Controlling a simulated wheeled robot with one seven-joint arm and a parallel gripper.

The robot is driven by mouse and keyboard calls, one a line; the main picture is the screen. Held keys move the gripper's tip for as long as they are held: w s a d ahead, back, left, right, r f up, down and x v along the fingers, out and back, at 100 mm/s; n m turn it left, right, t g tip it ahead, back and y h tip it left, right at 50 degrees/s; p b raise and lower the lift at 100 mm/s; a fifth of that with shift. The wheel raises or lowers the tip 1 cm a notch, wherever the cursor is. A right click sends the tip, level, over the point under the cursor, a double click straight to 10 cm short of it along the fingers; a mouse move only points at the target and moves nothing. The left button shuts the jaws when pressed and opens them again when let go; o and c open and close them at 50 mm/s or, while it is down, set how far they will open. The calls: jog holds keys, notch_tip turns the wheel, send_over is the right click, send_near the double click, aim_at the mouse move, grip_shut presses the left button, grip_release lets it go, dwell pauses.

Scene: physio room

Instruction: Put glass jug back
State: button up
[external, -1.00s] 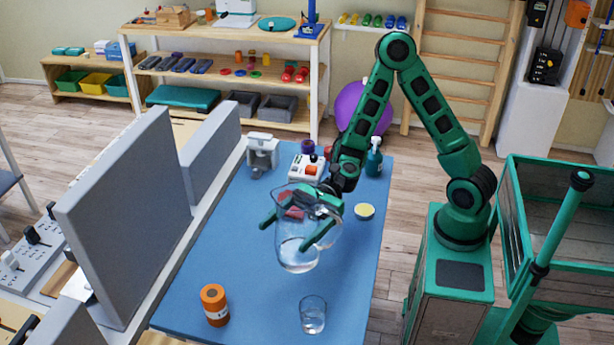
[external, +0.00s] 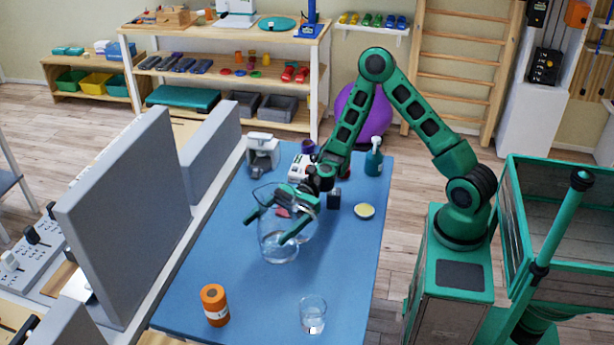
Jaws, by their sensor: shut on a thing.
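The clear glass jug (external: 277,246) is upright over the middle of the blue table top (external: 225,270). My gripper (external: 268,228) has its two green fingers on either side of the jug and is shut on it. The fingers cross the jug's upper half and hide part of it. I cannot tell whether the jug's base touches the table or hangs just above it.
A drinking glass (external: 312,314) and an orange bottle (external: 214,305) stand at the near end. A yellow-topped round dish (external: 364,211) and a green pump bottle (external: 374,158) stand at right. A white device (external: 262,153) stands at the back. Grey panels (external: 130,215) border the left.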

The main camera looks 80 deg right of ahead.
aim_at(265, 239)
jog(key=shift+f, duration=1.4)
jog(key=o, duration=1.9)
jog(key=shift+f, duration=0.15)
jog(key=shift+o, duration=0.2)
jog(key=shift+v, duration=3.8)
